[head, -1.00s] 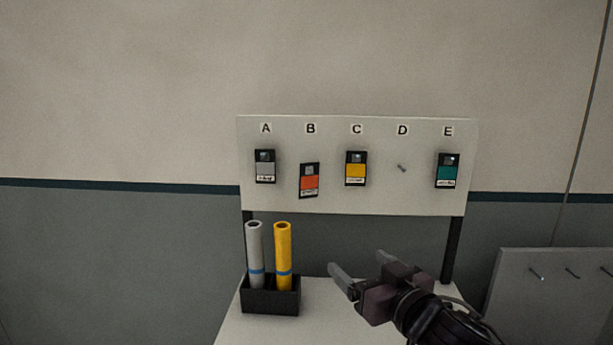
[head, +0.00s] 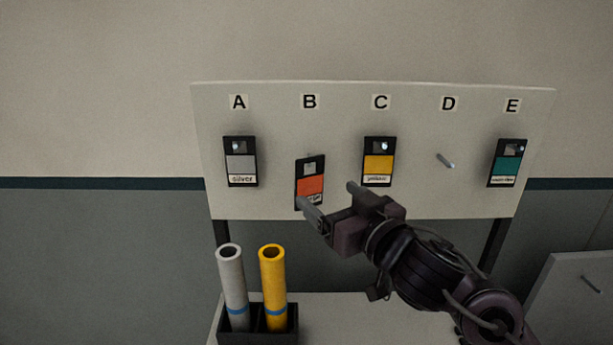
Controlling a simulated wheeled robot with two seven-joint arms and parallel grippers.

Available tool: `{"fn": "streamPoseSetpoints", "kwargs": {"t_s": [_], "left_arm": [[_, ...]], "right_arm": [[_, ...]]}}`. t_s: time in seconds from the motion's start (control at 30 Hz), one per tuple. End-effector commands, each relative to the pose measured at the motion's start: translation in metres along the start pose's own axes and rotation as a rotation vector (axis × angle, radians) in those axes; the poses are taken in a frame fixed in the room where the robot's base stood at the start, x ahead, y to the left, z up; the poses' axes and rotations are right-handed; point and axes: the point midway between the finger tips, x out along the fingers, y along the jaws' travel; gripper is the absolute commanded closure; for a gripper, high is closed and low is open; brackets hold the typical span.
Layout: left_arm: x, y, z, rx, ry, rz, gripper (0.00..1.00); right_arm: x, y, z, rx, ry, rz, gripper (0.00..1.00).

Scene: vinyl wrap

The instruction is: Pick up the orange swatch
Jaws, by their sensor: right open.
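The orange swatch (head: 311,185) is a black-framed card with an orange panel and a square hole near its top. It is at position B on the white board (head: 420,195), a little lower than its neighbours and slightly tilted. My right gripper (head: 328,194) is open and empty, in front of the board at the lower right of the orange swatch. One fingertip overlaps the lower part of the swatch and partly covers its label. I cannot tell whether they touch. My left gripper is not in view.
A silver swatch (head: 241,163) hangs at A, a yellow swatch (head: 378,164) at C and a teal swatch (head: 507,165) at E. Position D has a bare peg (head: 446,161). Below, a black holder (head: 290,325) has a silver roll (head: 232,280) and a yellow roll (head: 272,280).

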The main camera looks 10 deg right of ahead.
Motion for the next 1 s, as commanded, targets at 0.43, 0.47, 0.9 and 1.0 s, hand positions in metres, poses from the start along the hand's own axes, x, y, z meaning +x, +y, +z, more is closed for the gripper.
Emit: {"fn": "streamPoseSetpoints", "kwargs": {"t_s": [0.43,0.47,0.9,1.0], "left_arm": [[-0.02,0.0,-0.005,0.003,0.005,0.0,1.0],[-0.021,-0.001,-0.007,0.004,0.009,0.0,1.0],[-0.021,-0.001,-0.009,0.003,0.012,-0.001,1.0],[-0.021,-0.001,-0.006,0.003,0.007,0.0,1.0]], "right_arm": [[0.06,0.003,-0.003,0.002,0.001,0.0,0.2],[0.063,0.003,-0.003,0.002,0.001,0.0,0.2],[0.068,0.003,0.0,0.0,0.001,0.0,0.37],[0.068,0.003,0.0,0.0,0.001,0.0,0.5]]}}
